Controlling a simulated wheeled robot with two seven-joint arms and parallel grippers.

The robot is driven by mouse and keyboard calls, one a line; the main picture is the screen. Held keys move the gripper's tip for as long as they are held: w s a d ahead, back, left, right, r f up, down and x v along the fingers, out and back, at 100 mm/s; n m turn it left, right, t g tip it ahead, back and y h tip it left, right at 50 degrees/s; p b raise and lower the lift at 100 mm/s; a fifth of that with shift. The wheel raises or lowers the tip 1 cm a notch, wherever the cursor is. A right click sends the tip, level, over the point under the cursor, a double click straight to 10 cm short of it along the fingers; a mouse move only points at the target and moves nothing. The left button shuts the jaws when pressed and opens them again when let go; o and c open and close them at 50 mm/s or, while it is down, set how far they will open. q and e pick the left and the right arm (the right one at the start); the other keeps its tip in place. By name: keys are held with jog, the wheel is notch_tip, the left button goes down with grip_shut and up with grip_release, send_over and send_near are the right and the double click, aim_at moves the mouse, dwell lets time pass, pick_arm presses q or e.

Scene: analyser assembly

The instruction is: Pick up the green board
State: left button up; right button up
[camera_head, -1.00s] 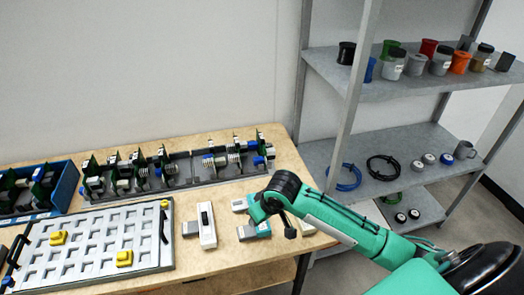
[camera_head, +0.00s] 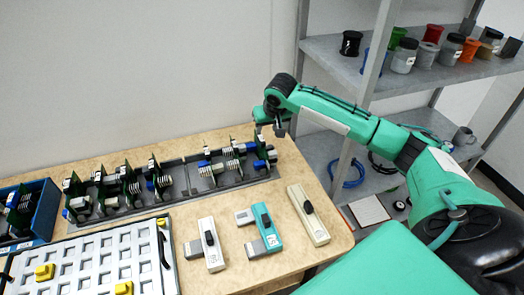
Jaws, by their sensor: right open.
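Several green circuit boards with connectors stand upright in a long dark rack (camera_head: 187,182) along the back of the table. The green board (camera_head: 262,149) at the rack's right end is right below my right gripper (camera_head: 270,127). I cannot tell which board the task means. The right gripper is open and small in the head view, with its fingers pointing down at or just above that board's top. I cannot tell whether they touch it. My left gripper is out of view.
A blue bin (camera_head: 45,222) with more boards stands at the left. A pale slotted tray (camera_head: 97,258) with yellow pieces lies in front. A white device (camera_head: 211,245), a teal device (camera_head: 266,228) and a cream device (camera_head: 308,216) lie at the right. A metal shelf (camera_head: 335,62) with spools and jars stands behind my right arm.

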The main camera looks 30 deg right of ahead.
aim_at(263, 140)
jog(key=x, duration=0.3)
jog(key=shift+w+f, duration=0.15)
jog(key=shift+w, duration=0.1)
jog(key=shift+p+x, duration=0.4)
jog(key=shift+x, duration=0.35)
jog(key=x, duration=0.2)
jog(key=p+x, duration=0.1)
jog(key=shift+w+d+f, duration=0.1)
jog(key=shift+d+f, duration=0.15)
jog(key=shift+f, duration=0.1)
jog(key=shift+w+f, duration=0.15)
jog(key=shift+f, duration=0.3)
grip_shut()
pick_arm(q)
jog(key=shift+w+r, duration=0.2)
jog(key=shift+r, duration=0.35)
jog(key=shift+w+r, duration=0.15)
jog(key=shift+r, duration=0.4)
